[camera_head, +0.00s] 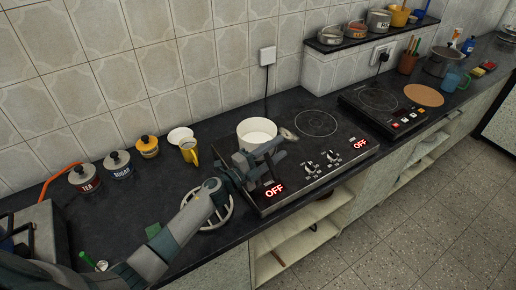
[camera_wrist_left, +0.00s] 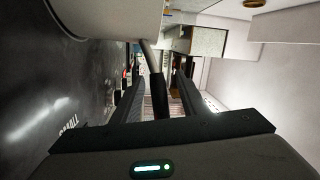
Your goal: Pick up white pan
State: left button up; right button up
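The white pan (camera_head: 257,131) stands upright on the left ring of the near black cooktop (camera_head: 345,146). My left gripper (camera_head: 271,153) is at the pan's front side, low over the cooktop. In the left wrist view, the pan's pale body (camera_wrist_left: 112,18) fills the upper left, and its dark handle (camera_wrist_left: 159,92) reaches down between the two fingers of my left gripper (camera_wrist_left: 160,90). The fingers stand apart, with gaps beside the handle. In the head view the gripper hides most of the handle. My right gripper is not in view.
A round white rack (camera_head: 222,208) lies under my left arm. A second cooktop (camera_head: 383,104) is to the right. The cooktop's right ring (camera_head: 316,122) is clear.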

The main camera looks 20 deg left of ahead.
pick_arm(q)
jog(key=shift+c, duration=0.4)
grip_shut()
dwell(1.1)
